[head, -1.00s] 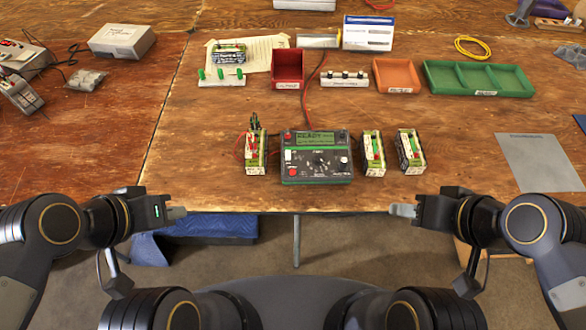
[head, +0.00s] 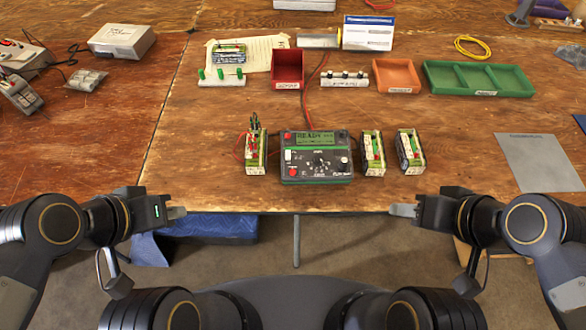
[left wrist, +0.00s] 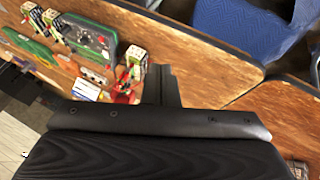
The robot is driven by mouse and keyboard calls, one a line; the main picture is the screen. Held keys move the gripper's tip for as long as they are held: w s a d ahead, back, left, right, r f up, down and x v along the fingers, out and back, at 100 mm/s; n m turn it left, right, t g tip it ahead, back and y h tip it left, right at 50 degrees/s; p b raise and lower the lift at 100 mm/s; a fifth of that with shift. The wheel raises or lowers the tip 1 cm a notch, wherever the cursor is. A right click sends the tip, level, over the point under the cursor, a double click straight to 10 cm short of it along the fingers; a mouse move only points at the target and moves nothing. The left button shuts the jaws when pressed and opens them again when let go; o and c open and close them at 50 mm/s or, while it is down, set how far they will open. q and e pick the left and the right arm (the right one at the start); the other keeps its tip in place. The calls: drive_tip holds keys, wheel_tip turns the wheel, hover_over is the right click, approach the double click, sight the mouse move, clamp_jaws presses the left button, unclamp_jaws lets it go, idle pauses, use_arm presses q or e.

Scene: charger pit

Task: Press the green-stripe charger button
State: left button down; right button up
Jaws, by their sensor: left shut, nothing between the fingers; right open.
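The charger (head: 318,165) is a dark box with a green stripe across its front and a lit green screen (head: 315,140) on top. It sits near the table's front edge. A red button (head: 293,172) is at its lower left, below a white switch (head: 289,155). A dark knob is in its middle. My left gripper (head: 178,212) is shut and empty at the front edge, left of the charger and apart from it. It also shows in the left wrist view (left wrist: 160,85). My right gripper (head: 402,210) is open at the front edge, right of the charger, touching nothing.
A battery pack with wires (head: 255,152) stands left of the charger; two more packs (head: 373,153) (head: 410,151) stand right. Red (head: 287,85), orange (head: 397,90) and green (head: 478,92) trays are behind. The table before the charger is clear.

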use_arm(q)
drive_tip(key=w+d+r+t+h+p, duration=0.1)
drive_tip(key=w+d+r+h+p, duration=0.15)
drive_tip(key=w+d+r, duration=0.4)
drive_tip(key=n+t+y+p, duration=0.1)
drive_tip(key=n+t+p, duration=0.1)
drive_tip(key=n+p, duration=0.35)
hover_over(293, 172)
drive_tip(key=b, duration=0.2)
wheel_tip(293, 172, down, 3)
drive_tip(key=n, duration=0.2)
drive_tip(key=shift+s+d+f+n+t+y+p, duration=0.1)
drive_tip(key=shift+s+f+n+t+y+p, duration=0.45)
drive_tip(key=shift+y, duration=0.65)
drive_tip(key=shift+s+f+n+t+y+p, duration=0.3)
drive_tip(key=shift+s+f+y, duration=0.4)
drive_tip(key=shift+y, duration=0.55)
drive_tip(key=shift+s+d+f+n+t+y+p, duration=0.1)
drive_tip(key=shift+s+f+n+t+y+p, duration=0.35)
drive_tip(key=shift+f+y, duration=0.55)
drive_tip(key=shift+r, duration=0.1)
drive_tip(key=f+b, duration=0.2)
drive_tip(key=w+f+b, duration=0.1)
drive_tip(key=f+b, duration=0.4)
drive_tip(key=shift+w+f+b, duration=0.2)
drive_tip(key=shift+f+b, duration=0.15)
drive_tip(key=shift+b, duration=0.05)
drive_tip(key=shift+w+f, duration=0.1)
drive_tip(key=shift+f, duration=0.25)
